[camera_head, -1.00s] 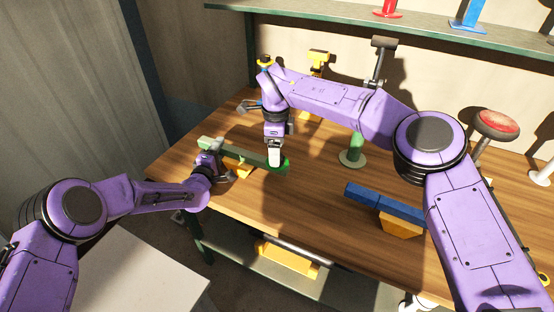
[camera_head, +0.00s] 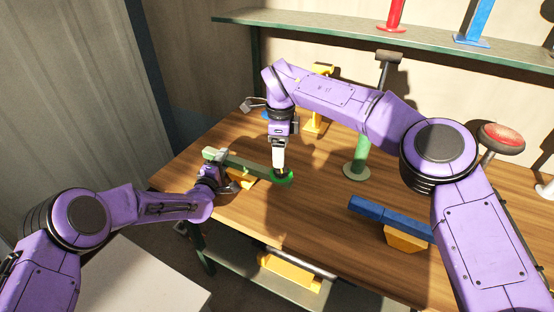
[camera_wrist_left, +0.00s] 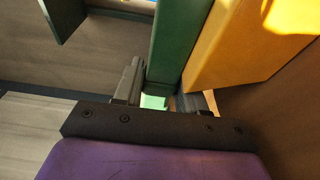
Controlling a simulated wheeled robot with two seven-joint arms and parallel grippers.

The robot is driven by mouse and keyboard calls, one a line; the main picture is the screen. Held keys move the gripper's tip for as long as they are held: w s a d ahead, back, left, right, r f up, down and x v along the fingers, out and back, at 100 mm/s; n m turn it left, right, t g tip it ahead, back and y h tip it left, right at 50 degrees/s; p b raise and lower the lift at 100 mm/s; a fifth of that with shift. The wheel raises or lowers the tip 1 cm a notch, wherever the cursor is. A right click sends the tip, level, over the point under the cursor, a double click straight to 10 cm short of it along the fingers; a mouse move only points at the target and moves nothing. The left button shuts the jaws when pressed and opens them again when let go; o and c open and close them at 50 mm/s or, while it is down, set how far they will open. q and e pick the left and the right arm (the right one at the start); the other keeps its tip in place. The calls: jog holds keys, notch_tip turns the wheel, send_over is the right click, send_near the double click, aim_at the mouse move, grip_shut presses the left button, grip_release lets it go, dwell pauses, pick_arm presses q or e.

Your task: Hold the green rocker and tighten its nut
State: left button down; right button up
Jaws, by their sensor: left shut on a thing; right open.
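The green rocker (camera_head: 240,165) is a long green bar lying over a yellow block (camera_head: 242,181) on the left part of the wooden bench. My left gripper (camera_head: 213,172) is shut on the bar near its left end. In the left wrist view the green rocker (camera_wrist_left: 178,40) runs between the two fingers (camera_wrist_left: 160,98), with the yellow block (camera_wrist_left: 255,45) beside it. My right gripper (camera_head: 280,170) is open and points down at the rocker's round right end. A small yellowish piece, perhaps the nut, shows between its fingertips; whether they touch it I cannot tell.
A blue bar (camera_head: 385,214) on a yellow block (camera_head: 405,238) lies to the right. A shelf (camera_head: 330,38) runs along the back wall. The bench front centre is clear.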

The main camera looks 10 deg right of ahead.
pick_arm(q)
jog(key=c, duration=0.6)
grip_release()
jog(key=shift+o, duration=0.2)
jog(key=shift+s, duration=0.1)
jog(key=v, duration=1.2)
